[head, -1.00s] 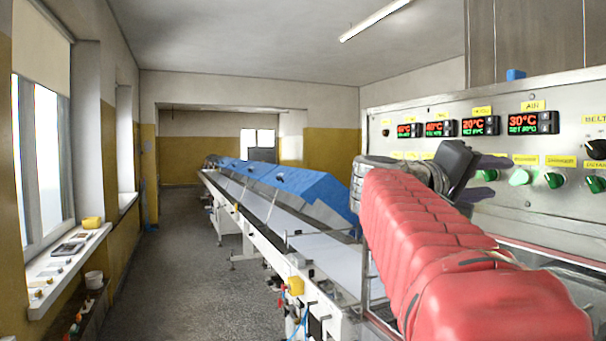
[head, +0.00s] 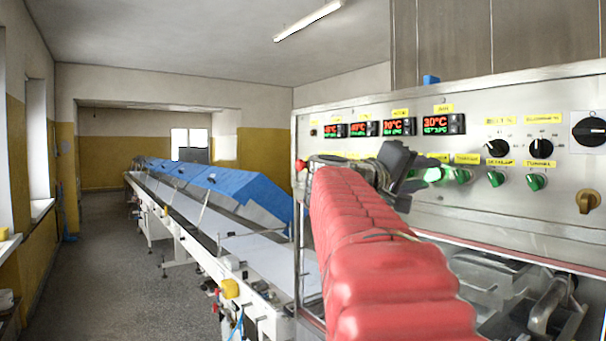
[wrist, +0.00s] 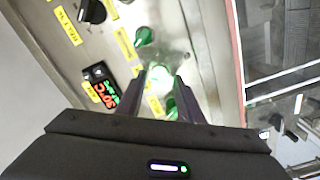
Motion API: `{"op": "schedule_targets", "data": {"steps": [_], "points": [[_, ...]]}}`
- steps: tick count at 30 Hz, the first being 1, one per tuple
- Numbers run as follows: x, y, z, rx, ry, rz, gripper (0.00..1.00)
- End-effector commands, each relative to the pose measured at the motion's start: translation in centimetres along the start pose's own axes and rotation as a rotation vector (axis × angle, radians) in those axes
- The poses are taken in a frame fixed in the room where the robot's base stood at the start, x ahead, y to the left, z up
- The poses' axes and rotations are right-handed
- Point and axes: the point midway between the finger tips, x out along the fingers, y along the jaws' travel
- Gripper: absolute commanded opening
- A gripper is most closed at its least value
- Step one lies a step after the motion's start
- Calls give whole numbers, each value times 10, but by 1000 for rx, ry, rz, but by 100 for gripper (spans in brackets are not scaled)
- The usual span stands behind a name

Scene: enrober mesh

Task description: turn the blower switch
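A row of green rotary switches runs along the steel control panel (head: 470,215). My gripper (head: 418,178) is in front of the panel, just left of the glowing switch, hiding part of the row. In the wrist view my gripper (wrist: 160,78) has its two fingers apart. Contact cannot be told.
Temperature displays (head: 437,124) sit above the switches. Black knobs (head: 497,148), a large black rotary switch (head: 589,131) and a yellow-brown handle (head: 588,201) are at the right. Machinery behind a clear cover lies below the panel. A long conveyor (head: 215,225) with blue covers extends left.

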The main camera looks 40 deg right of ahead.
Motion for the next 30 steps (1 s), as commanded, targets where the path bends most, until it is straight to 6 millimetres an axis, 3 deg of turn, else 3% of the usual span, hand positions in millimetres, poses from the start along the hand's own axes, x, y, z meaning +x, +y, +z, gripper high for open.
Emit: {"op": "schedule_targets", "data": {"steps": [14,30], "points": [[-6,0,0,0,2,-2,1],[1,-3,0,-125,-1,-3,1]]}}
